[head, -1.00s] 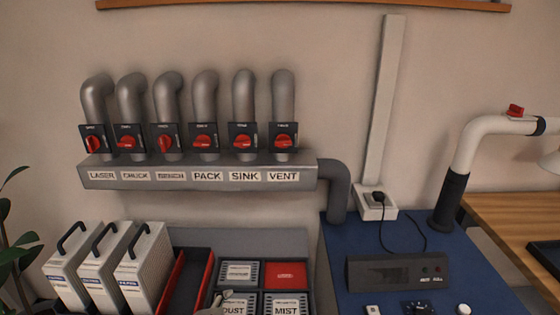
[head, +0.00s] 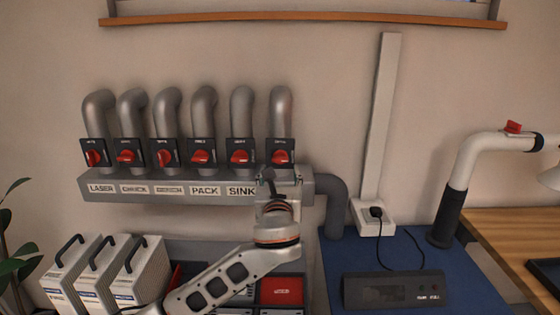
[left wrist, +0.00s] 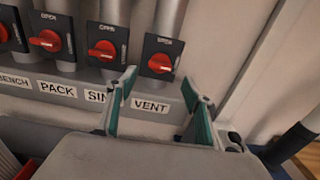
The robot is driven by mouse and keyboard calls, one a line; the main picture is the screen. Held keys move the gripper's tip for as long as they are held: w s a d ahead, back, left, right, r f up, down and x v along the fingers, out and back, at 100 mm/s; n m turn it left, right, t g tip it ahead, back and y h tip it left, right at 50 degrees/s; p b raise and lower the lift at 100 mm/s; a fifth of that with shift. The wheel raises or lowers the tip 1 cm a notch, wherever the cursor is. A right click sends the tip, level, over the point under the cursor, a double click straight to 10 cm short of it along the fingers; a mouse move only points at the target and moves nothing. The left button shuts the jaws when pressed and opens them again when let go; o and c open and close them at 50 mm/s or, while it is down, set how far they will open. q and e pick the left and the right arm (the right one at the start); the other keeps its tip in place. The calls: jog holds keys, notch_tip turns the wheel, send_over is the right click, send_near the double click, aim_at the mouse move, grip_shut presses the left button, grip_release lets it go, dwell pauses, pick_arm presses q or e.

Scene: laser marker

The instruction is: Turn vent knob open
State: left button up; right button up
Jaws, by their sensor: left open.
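The vent knob (head: 281,157) is a red knob on a dark plate, rightmost in the row on the grey manifold (head: 75,187). In the left wrist view the red vent knob (left wrist: 160,63) lies roughly crosswise on its plate, above the VENT label (left wrist: 150,105). My left gripper (head: 281,178) is in front of the manifold, just below the vent knob, and hides the VENT label in the head view. In the left wrist view its two green-padded fingers (left wrist: 160,92) are spread apart, with nothing between them. The fingertips appear apart from the knob. My right gripper is not in view.
The sink knob (head: 240,156) is close on the left, with more red knobs beyond it. White filter boxes (head: 95,275) and a red box (head: 281,290) are below. A grey elbow pipe (head: 335,205) and a power outlet (head: 372,216) are right.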

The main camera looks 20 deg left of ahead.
aim_at(280, 160)
pick_arm(q)
jog(key=shift+p+x, duration=0.3)
jog(key=shift+x, duration=3.6)
jog(key=c, duration=1.1)
